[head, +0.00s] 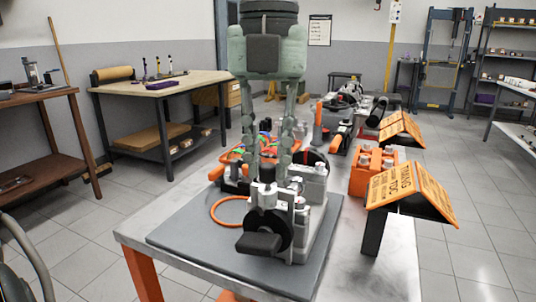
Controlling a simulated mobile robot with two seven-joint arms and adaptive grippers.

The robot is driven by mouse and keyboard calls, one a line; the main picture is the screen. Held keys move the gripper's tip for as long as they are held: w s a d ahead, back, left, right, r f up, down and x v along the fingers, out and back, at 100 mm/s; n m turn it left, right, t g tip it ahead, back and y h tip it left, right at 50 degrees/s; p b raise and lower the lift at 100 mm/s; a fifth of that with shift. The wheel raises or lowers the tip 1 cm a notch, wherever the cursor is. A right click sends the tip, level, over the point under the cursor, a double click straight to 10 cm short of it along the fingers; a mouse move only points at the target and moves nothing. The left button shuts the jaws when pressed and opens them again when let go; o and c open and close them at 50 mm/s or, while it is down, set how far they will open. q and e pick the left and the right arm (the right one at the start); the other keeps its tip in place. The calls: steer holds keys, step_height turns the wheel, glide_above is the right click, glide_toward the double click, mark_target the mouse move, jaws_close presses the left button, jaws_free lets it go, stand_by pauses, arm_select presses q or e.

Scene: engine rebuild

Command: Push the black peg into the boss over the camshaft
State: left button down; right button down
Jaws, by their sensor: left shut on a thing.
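My left gripper (268,165) comes straight down from the top middle of the head view. Its long pale green fingers are closed in on a small dark piece (267,173), which looks like the black peg. The piece is upright, directly above a short grey cylinder (264,195) on the engine assembly, which may be the boss. I cannot tell whether the piece is in it, touching it or just above it. Below are a black disc (282,232) and a black block (258,243) at the engine's front. The camshaft cannot be made out. My right gripper is not in view.
The engine stands on a grey mat (190,240) on a metal table (390,250). An orange ring (213,218) lies left of it. An orange sign (400,188) and an orange crate (368,180) stand to the right. More parts crowd the table behind.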

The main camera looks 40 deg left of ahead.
arm_select(q)
steer(key=shift+f+b, duration=0.35)
steer(key=shift+b, duration=0.1)
stand_by(1.8)
steer(key=shift+r, duration=0.3)
stand_by(0.5)
steer(key=c, duration=1.6)
jaws_free()
steer(key=shift+c, duration=0.2)
steer(key=shift+r+p, duration=0.15)
steer(key=shift+p, duration=0.15)
steer(key=shift+r+p, duration=0.85)
steer(key=shift+r, duration=0.45)
